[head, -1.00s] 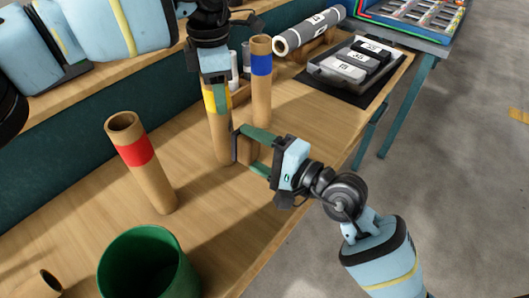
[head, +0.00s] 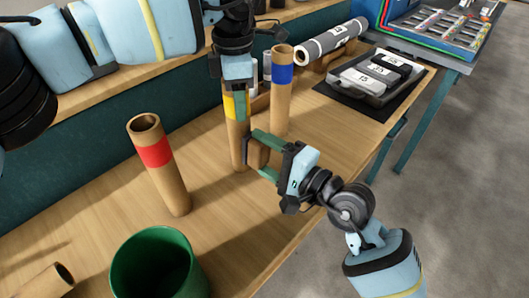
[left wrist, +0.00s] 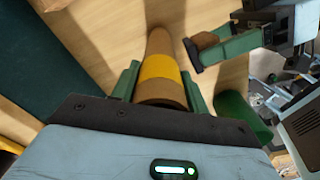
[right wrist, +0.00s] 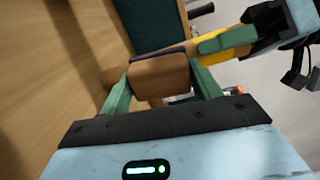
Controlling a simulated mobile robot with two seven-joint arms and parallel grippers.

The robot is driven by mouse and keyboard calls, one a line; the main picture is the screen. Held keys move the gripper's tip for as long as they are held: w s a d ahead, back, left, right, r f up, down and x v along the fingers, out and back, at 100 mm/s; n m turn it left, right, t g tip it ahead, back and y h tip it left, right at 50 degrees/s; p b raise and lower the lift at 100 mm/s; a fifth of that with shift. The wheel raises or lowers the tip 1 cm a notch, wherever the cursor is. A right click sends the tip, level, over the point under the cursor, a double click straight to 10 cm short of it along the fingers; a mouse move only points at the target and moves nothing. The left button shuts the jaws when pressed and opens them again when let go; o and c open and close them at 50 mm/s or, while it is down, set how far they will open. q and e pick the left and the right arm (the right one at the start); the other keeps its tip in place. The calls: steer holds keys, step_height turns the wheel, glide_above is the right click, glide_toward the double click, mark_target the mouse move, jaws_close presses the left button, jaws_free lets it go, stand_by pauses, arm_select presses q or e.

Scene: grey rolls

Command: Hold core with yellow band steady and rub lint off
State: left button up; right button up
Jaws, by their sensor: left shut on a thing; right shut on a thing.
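The cardboard core with the yellow band (head: 237,143) stands upright on the table. My left gripper (head: 236,93) is shut on it from above, at the band; the left wrist view shows a finger on each side of the yellow band (left wrist: 160,68). My right gripper (head: 266,155) is shut on a brown block (head: 258,154) with a dark face turned to the core. The block is beside the lower core, with a narrow gap in the left wrist view (left wrist: 208,41). In the right wrist view the block (right wrist: 158,78) hides part of the core. I cannot make out lint.
A red-banded core (head: 160,170) and a blue-banded core (head: 281,95) stand on either side. A green bin (head: 155,240) is in front, near a lying core (head: 50,280). A grey roll (head: 330,40) and a tray (head: 352,85) lie at the back right.

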steer(key=shift+x, duration=1)
steer(key=w+d, duration=0.2)
steer(key=w, duration=0.1)
steer(key=shift+d, duration=0.3)
stand_by(0.4)
steer(key=shift+s+a, duration=1.4)
steer(key=shift+s, duration=0.15)
steer(key=shift+r, duration=0.1)
